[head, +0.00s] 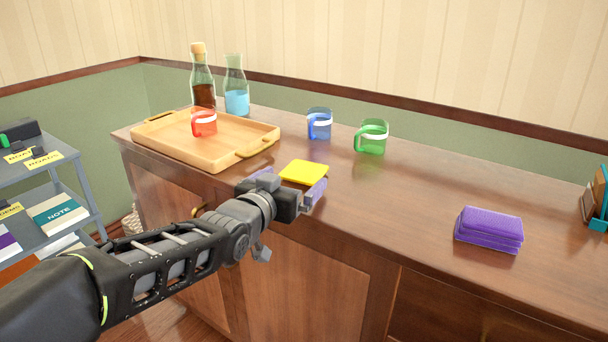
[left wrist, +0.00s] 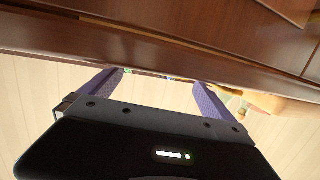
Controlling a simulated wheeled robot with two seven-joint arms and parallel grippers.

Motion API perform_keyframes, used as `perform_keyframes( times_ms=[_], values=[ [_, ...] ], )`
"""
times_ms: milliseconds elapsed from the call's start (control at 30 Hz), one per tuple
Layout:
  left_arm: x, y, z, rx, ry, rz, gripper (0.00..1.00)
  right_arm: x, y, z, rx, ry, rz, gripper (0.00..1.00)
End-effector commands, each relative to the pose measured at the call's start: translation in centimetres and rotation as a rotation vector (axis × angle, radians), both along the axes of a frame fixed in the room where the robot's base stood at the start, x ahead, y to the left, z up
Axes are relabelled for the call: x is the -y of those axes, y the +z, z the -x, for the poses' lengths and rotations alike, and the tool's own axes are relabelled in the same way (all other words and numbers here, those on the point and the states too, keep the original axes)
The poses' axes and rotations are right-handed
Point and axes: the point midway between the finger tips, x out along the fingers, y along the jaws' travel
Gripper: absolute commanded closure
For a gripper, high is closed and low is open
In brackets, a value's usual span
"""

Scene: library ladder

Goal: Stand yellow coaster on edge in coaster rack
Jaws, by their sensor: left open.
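The yellow coaster (head: 304,172) lies flat on the wooden counter, near its front edge. My left gripper (head: 291,182) is open at the coaster's near side, its two purple-padded fingers spread to either side. I cannot tell whether they touch it or how high they are. In the left wrist view the open fingers (left wrist: 159,78) show with nothing clearly held, and I cannot make out the coaster there. The teal coaster rack (head: 601,222) stands at the far right, cut off by the picture edge, with a brown piece in it. My right gripper is not in view.
A wooden tray (head: 165,150) holding a red mug (head: 204,123) is at the left, with two bottles (head: 203,80) behind. Blue (head: 319,124) and green (head: 371,137) mugs stand behind the coaster. A purple cloth stack (head: 489,229) lies right; counter between is clear.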

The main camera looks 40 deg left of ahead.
Motion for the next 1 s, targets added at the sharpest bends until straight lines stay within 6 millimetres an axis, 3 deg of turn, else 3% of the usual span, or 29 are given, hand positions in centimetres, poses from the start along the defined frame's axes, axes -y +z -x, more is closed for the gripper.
perform_keyframes(
  times_ms=[267,600,1000],
  values=[
    [-0.2,-0.3,-0.7,-0.002,0.001,-0.001,0.00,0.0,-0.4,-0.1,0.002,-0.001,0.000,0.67],
    [-1.2,-1.0,-4.8,-0.002,0.000,0.000,0.00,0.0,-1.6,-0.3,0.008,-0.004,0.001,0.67],
    [-1.2,-0.8,-5.0,0.000,0.000,0.000,0.00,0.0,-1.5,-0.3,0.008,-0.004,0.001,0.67]
  ],
)
